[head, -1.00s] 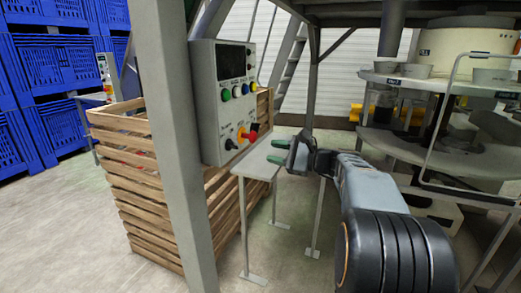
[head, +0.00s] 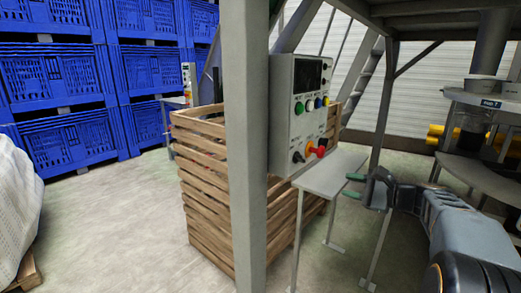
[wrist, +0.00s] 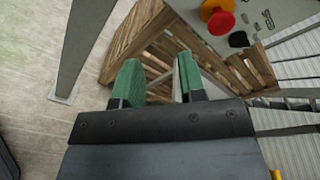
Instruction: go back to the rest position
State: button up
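My gripper (head: 354,186) is right of and below the grey control panel (head: 299,105) in the head view. Its two green fingers are apart with nothing between them, and the gap also shows in the wrist view (wrist: 158,78). The panel carries a dark screen, several coloured buttons and a red switch (head: 321,150). In the wrist view the red switch (wrist: 220,22) lies beyond the fingers at upper right. The fingers appear clear of the panel. My arm reaches in from the lower right of the head view.
A grey post (head: 246,170) stands left of the panel, with a slatted wooden crate (head: 205,190) behind it. A small grey table (head: 330,172) is by my fingers. Blue crates (head: 62,130) are stacked at the back left. Machinery (head: 485,150) stands at right.

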jog(key=s+a+f+n+g+h+p, duration=0.3)
jog(key=s+f+n+g+p, duration=0.1)
jog(key=s, duration=0.2)
jog(key=s+a+f+n+g+h+p, duration=0.3)
jog(key=s+f+n+g+h, duration=0.1)
jog(key=s+f, duration=0.1)
jog(key=s+a+r+n+h+p, duration=0.4)
jog(key=s+r+n+p, duration=0.4)
jog(key=p, duration=0.3)
jog(key=shift+s+a+r+n, duration=0.4)
jog(key=shift+s+a+r, duration=0.1)
jog(key=shift+a+r, duration=0.3)
jog(key=shift+f, duration=0.1)
